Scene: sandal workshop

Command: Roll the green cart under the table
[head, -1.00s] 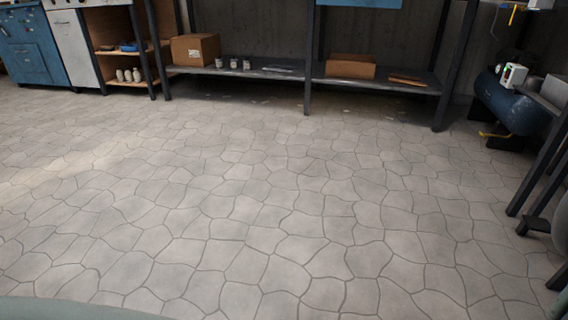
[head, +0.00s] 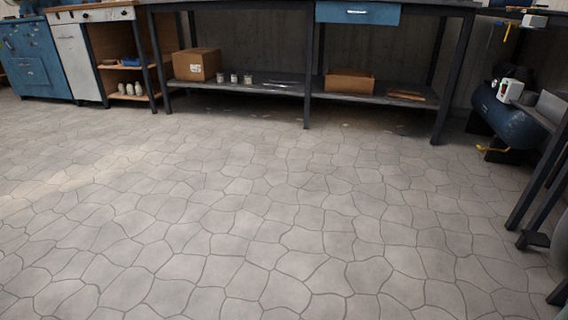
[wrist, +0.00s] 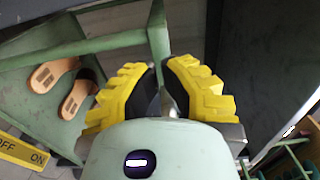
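The green cart's frame (wrist: 158,38) fills the upper left of the wrist view, with a pair of tan sandals (wrist: 75,95) on its green surface. My gripper (wrist: 163,66), with yellow ridged fingers and black pads, has its tips close together on either side of a green post of the cart. The fingers hide the lower part of that post. The cart does not show in the head view. A long dark table (head: 306,112) with a lower shelf stands at the back of the head view. Which table is meant, I cannot tell.
A wide stone floor (head: 270,210) lies clear. Boxes (head: 350,81) and jars stand on the table's lower shelf. A blue compressor (head: 508,122) and dark legs stand at the right. In the wrist view, a dark panel (wrist: 260,60) rises right of my gripper.

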